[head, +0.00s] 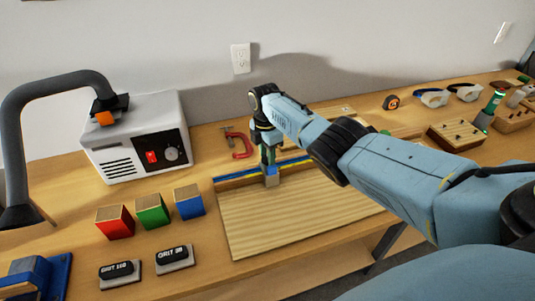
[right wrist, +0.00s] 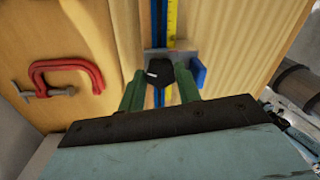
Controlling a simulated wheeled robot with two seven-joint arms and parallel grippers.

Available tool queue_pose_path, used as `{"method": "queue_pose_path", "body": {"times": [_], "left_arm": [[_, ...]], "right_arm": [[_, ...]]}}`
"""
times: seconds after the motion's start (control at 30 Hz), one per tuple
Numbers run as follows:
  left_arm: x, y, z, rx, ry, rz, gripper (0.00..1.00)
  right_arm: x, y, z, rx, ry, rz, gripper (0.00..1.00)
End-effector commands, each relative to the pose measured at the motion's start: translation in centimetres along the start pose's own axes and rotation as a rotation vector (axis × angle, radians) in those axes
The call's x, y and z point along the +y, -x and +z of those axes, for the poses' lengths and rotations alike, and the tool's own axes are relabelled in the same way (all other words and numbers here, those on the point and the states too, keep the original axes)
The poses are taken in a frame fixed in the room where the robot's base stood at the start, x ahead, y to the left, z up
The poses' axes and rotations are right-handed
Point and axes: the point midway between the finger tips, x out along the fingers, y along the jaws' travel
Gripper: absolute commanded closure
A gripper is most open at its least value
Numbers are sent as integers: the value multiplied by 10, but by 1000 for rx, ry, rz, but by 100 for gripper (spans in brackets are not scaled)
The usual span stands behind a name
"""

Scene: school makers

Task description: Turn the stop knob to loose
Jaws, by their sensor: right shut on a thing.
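The stop (head: 271,181) is a small grey block with a blue part, sitting on the blue-and-yellow rail (head: 228,183) at the back of a wooden board. In the right wrist view the stop's grey plate (right wrist: 182,56) crosses the rail and yellow scale, with a blue tab at its right. The black stop knob (right wrist: 158,75) has a white mark pointing left. My right gripper (head: 268,162) reaches down onto the stop from above. Its green fingers (right wrist: 160,88) are shut on the knob, one on each side. My left gripper is not in view.
A red clamp (head: 240,145) lies just left of the gripper. A grey-white machine (head: 138,138) with a black hose stands at the left. Red, green and blue blocks (head: 153,212) and two grit-labelled blocks (head: 173,257) sit in front. The board (head: 290,218) is clear.

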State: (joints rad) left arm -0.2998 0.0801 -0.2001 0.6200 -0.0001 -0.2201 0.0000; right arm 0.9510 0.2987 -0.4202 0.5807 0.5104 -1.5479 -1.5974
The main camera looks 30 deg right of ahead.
Motion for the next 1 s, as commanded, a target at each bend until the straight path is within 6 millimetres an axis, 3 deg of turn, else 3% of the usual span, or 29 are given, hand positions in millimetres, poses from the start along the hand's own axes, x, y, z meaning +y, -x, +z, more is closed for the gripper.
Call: {"method": "queue_pose_path", "body": {"times": [0.6,0.63,0.67,1.0], "left_arm": [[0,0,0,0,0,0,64],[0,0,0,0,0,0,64],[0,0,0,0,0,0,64],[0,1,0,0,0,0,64]], "right_arm": [[1,1,0,-2,41,3,89],[1,1,0,-2,41,3,63],[1,1,0,-2,41,3,59],[0,4,0,-2,40,2,57]]}}
